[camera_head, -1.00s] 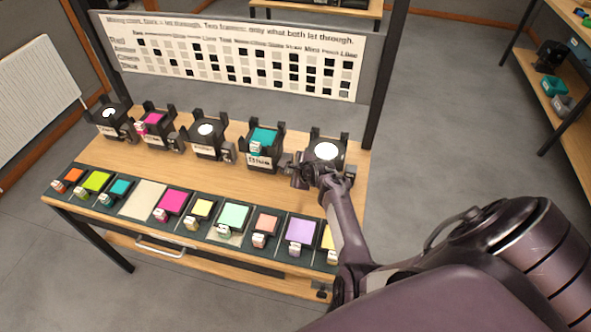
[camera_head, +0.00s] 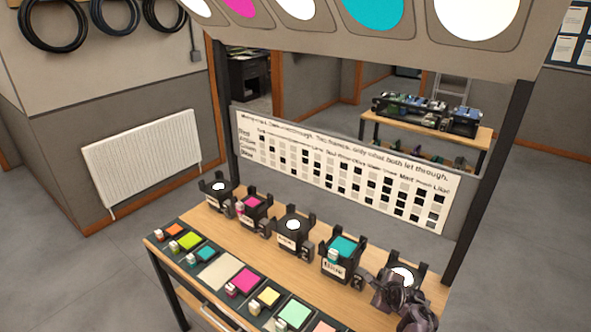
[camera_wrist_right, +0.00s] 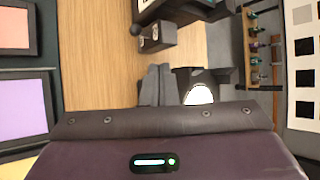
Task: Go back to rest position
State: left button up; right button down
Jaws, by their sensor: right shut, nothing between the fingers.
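My right gripper (camera_head: 388,291) is at the right end of the bench, in front of the rightmost lamp (camera_head: 404,271), and partly hides it. In the right wrist view its two fingers (camera_wrist_right: 168,73) are together with nothing between them, and the lamp's white disc (camera_wrist_right: 199,94) shows beside them. My left gripper is not in view. Two other lamps hold colour frames: a magenta frame (camera_head: 252,204) second from left and a teal frame (camera_head: 343,247) second from right. The left lamp (camera_head: 218,188) and middle lamp (camera_head: 293,226) show bare white discs.
Several colour frames lie in a dark rack along the bench's front, including magenta (camera_head: 243,281) and mint (camera_head: 295,313). One pale slot (camera_head: 219,271) is empty. A chart board (camera_head: 340,170) stands behind the lamps, between dark posts. A panel with coloured circles (camera_head: 372,12) hangs above.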

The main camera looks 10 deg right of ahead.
jog(key=s+a+r+n+g, duration=0.2)
jog(key=s+a+r+n, duration=0.35)
jog(key=s+n, duration=0.4)
jog(key=s+a+r+n+g, duration=0.2)
jog(key=s+a+r+n, duration=0.4)
jog(key=s+n, duration=0.4)
jog(key=s+a+r+n+g, duration=0.2)
jog(key=s+a+r+n, duration=0.3)
jog(key=s+a+n, duration=0.45)
notch_tip(320, 180, down, 36)
jog(key=s+d+m+g+b, duration=0.2)
jog(key=s+d+b, duration=0.1)
jog(key=b, duration=0.3)
pick_arm(q)
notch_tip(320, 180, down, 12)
jog(key=b, duration=0.5)
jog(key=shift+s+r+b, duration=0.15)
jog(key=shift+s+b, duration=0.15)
pick_arm(e)
jog(key=s+d+f, duration=0.3)
jog(key=s+f, duration=1.6)
jog(key=f, duration=0.4)
jog(key=shift+s+f+n+g+y, duration=0.3)
jog(key=shift+s+f+g, duration=0.05)
jog(key=shift+f+g, duration=0.05)
jog(key=shift+d, duration=0.1)
